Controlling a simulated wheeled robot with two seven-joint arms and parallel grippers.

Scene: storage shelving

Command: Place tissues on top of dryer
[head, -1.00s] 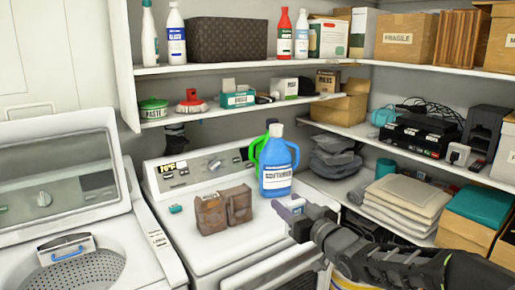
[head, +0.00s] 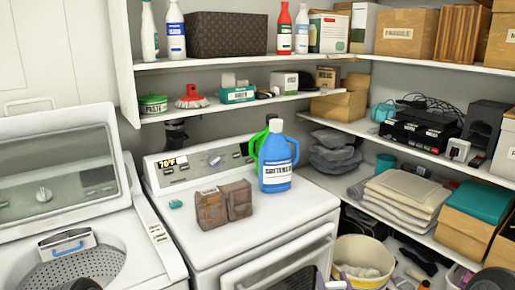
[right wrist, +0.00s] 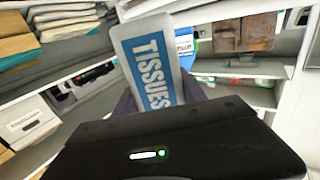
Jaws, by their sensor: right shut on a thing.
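The dryer (head: 265,228) is the white machine in the middle of the head view. My right gripper (right wrist: 160,98) is shut on the tissues (right wrist: 145,60), a pale pack with a blue "TISSUES" label, seen in the right wrist view. The pack is tilted and held clear of the dryer. My left gripper is not seen.
The dryer top's front and right are bare. A washer (head: 160,262) with raised lid stands left. A yellow-rimmed bucket (head: 364,242) stands right of the dryer. Shelves (head: 340,128) behind and right hold bottles, boxes and folded cloths. A dark shape (head: 75,284) shows bottom left, unclear.

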